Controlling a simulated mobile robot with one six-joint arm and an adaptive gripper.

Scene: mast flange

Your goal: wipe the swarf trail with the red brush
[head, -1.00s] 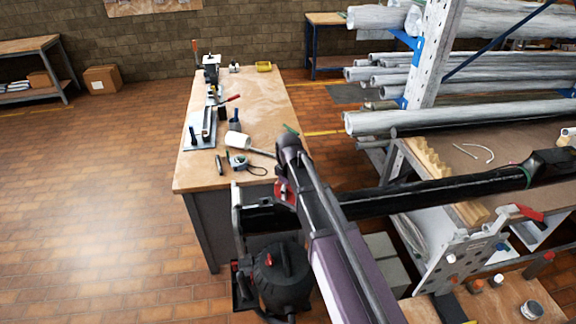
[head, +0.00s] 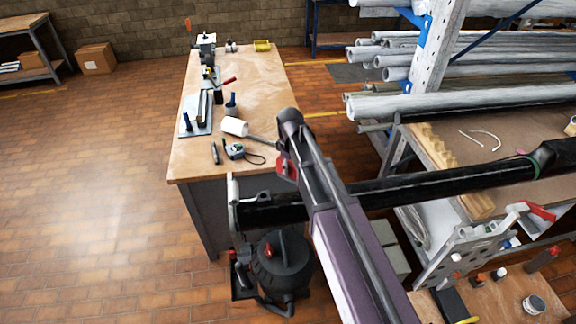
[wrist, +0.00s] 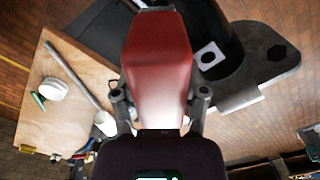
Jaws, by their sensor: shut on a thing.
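The red brush (wrist: 156,55) fills the middle of the wrist view, between the two fingers of my gripper (wrist: 160,98). My gripper is shut on it. In the head view a small red patch of the brush (head: 287,166) shows below the end of my arm, above the dark mast. The black mast (head: 400,194) lies sideways, and its grey flange (head: 234,205) is at its left end. The flange (wrist: 272,58) also shows right of the brush in the wrist view, apart from it in the picture. The brush's far end is hidden. I cannot make out the swarf trail.
A wooden workbench (head: 262,85) with a white mallet (head: 235,126), a tape measure (head: 234,150) and a clamp stands behind the flange. A black vacuum (head: 280,265) stands below. A pipe rack (head: 435,60) is at right. The floor at left is free.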

